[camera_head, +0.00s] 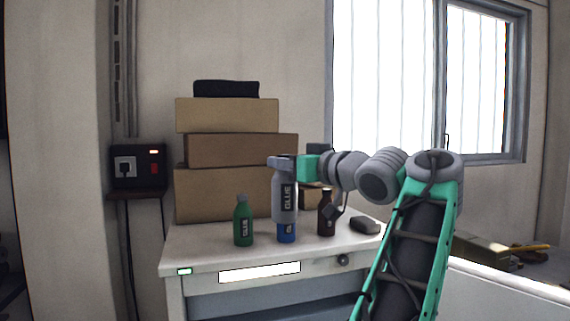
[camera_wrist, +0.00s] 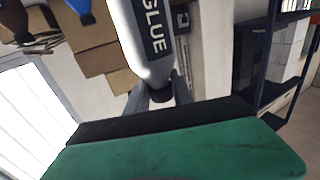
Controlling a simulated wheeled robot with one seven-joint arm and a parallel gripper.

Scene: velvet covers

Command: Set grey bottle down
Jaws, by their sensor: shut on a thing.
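The grey bottle (camera_head: 284,198), labelled GLUE, is upright in the head view, in front of the stacked boxes. My gripper (camera_head: 284,161) is shut on its top end. In the wrist view the grey bottle (camera_wrist: 148,40) shows large, its neck at my gripper (camera_wrist: 170,95). A blue bottle (camera_head: 287,232) shows directly below the grey bottle's lower end and is partly hidden by it. I cannot tell whether the two touch. The white cabinet top (camera_head: 205,254) lies beneath.
A green glue bottle (camera_head: 243,222) stands to the left and a dark brown bottle (camera_head: 326,214) to the right. A dark block (camera_head: 365,225) lies farther right. Cardboard boxes (camera_head: 225,192) are stacked behind. The cabinet top's front left is clear.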

